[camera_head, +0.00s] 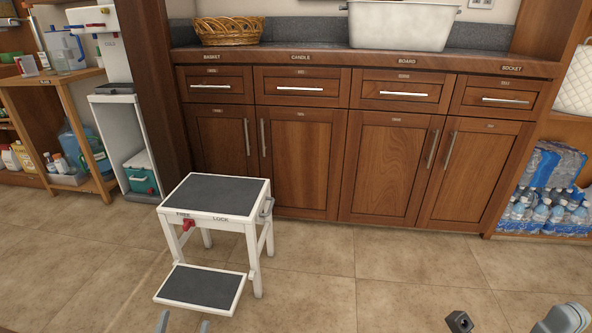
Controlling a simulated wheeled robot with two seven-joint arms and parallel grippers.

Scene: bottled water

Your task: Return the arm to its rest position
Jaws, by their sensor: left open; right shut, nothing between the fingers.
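My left gripper (184,321) shows at the bottom edge, left of the middle. Only the tips of its two grey fingers are visible, spread apart with bare floor between them. They are just in front of the stool's lower step in the picture. My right gripper (460,321) shows only as a small dark piece at the bottom edge, right of the middle, and looks shut and empty. A grey part of my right arm (566,319) is in the bottom right corner. The rest of both arms is out of view.
A white step stool (226,217) with dark treads stands left of the middle. Wooden cabinets (303,160) line the back, with a basket (229,31) and white tub (403,24) on top. Packs of bottled water (546,200) sit on the right shelf. The floor right of the stool is clear.

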